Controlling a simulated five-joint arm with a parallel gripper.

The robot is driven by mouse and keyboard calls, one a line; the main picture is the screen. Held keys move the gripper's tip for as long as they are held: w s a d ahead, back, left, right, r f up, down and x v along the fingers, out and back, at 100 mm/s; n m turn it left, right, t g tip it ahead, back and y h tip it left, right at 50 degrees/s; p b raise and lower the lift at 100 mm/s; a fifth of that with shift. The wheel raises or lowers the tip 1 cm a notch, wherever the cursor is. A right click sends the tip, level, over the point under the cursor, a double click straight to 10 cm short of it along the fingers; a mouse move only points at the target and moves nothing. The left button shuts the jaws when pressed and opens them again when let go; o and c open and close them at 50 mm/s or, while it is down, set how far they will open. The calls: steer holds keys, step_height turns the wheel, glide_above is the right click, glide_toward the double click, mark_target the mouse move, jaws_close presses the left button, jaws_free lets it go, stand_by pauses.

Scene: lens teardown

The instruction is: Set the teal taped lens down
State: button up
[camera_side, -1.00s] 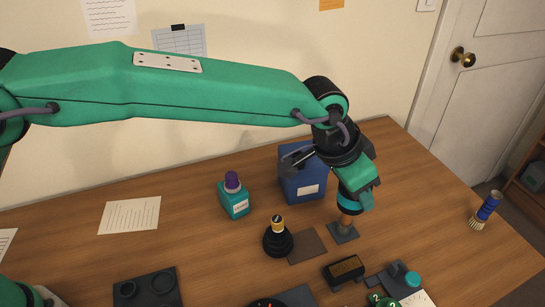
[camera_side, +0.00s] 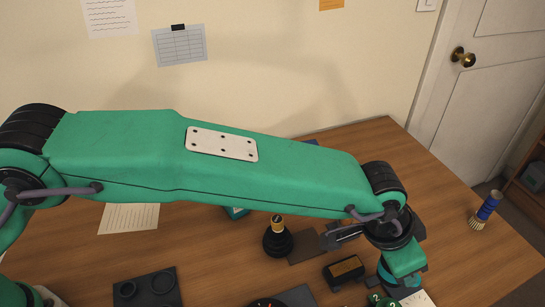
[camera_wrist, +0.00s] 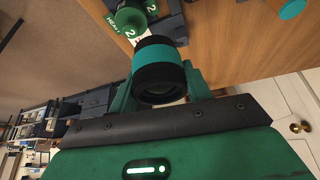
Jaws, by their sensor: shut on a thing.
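The teal taped lens (camera_wrist: 158,57) is a black cylinder with a broad teal band. In the wrist view it sits between the jaws of my gripper (camera_wrist: 159,88), which are shut on it. In the side view my gripper (camera_side: 400,268) is low at the right front of the desk, and the teal band of the lens (camera_side: 385,273) shows only partly beside it. Whether the lens touches anything underneath cannot be told.
Green weights marked 2 (camera_wrist: 130,18) lie close beyond the lens; they also show in the side view (camera_side: 384,301). A dark block with a gold plate (camera_side: 345,271) and a black stand (camera_side: 277,240) are to the left.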

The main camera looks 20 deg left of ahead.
steer(key=shift+t, duration=0.4)
steer(key=w+f, duration=0.2)
steer(key=w, duration=0.2)
steer(key=w+a+f, duration=0.1)
steer(key=w+f, duration=0.1)
steer(key=w, duration=0.1)
steer(key=w+a+f, duration=0.1)
steer(key=w+f, duration=0.2)
steer(key=w, duration=0.1)
steer(key=shift+w, duration=0.3)
steer(key=shift+f, duration=0.1)
steer(key=shift+f, duration=1.95)
steer(key=shift+f, duration=0.1)
steer(key=o, duration=1.1)
steer(key=shift+o, duration=0.2)
